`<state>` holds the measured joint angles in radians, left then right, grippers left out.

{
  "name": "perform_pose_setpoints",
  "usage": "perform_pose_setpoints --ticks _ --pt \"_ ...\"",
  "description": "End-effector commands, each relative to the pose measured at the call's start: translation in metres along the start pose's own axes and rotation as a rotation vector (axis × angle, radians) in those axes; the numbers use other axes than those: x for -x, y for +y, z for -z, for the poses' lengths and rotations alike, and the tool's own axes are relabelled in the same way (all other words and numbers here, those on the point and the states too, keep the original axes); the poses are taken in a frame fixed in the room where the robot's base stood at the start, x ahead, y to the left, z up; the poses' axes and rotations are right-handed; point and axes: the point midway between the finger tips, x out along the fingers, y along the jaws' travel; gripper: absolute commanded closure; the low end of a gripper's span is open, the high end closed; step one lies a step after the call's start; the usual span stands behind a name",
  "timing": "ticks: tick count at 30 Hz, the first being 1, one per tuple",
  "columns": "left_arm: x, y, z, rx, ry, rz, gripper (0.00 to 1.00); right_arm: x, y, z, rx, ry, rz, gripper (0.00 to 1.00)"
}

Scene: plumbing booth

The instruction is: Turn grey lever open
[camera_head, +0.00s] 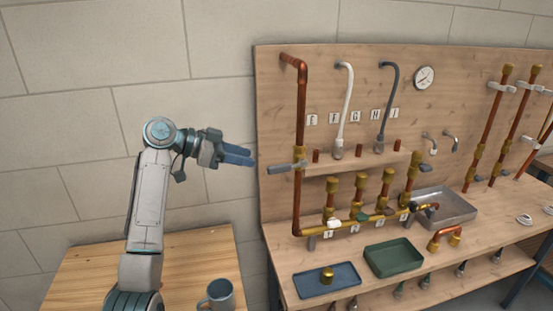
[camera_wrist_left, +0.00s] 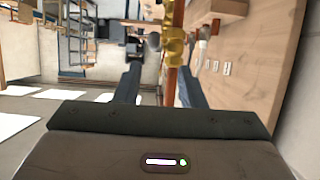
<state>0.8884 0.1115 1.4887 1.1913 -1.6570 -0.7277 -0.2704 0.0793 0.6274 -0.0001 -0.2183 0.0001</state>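A grey lever (camera_head: 279,169) sticks out to the left, roughly level, from a brass valve (camera_head: 300,166) on the tall copper pipe (camera_head: 301,110) at the board's left edge. My left gripper (camera_head: 251,160) is just left of the lever, pointing right at it, with a small gap in the head view. In the left wrist view the blue-grey fingers of my left gripper (camera_wrist_left: 158,88) stand apart with nothing held. The brass valve (camera_wrist_left: 174,48) and copper pipe show beyond and between them. A small grey end beside the valve may be the lever; I cannot tell. My right gripper is out of view.
A wooden board (camera_head: 400,85) carries pipes, a white hose (camera_head: 345,105), a dark hose (camera_head: 386,100) and a brass manifold with several small levers. Below are a blue tray (camera_head: 345,278), a green tray (camera_head: 392,258) and a metal basin (camera_head: 455,207). A mug (camera_head: 218,296) stands on the left table.

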Motion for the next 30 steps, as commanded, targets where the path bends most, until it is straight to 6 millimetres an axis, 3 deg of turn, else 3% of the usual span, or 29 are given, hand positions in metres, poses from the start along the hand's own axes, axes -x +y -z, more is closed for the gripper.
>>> perform_pose_setpoints --ticks 6,9,13,20,29,30 --pt "-0.037 0.001 0.004 0.006 0.002 -0.005 0.64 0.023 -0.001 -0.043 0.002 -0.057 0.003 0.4" --pt "-0.057 0.001 0.004 0.006 0.001 -0.005 0.64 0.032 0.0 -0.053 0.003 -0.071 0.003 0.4" --pt "-0.078 0.001 0.002 0.005 -0.001 -0.003 0.64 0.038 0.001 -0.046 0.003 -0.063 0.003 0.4" --pt "-0.099 0.001 0.0 0.003 -0.002 0.0 0.64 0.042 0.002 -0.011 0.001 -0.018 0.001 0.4" --pt "-0.101 0.0 -0.001 0.002 -0.002 0.001 0.64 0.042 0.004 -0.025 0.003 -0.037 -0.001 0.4" --pt "-0.101 0.0 -0.001 0.002 -0.002 0.001 0.72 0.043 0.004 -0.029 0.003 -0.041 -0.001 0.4"
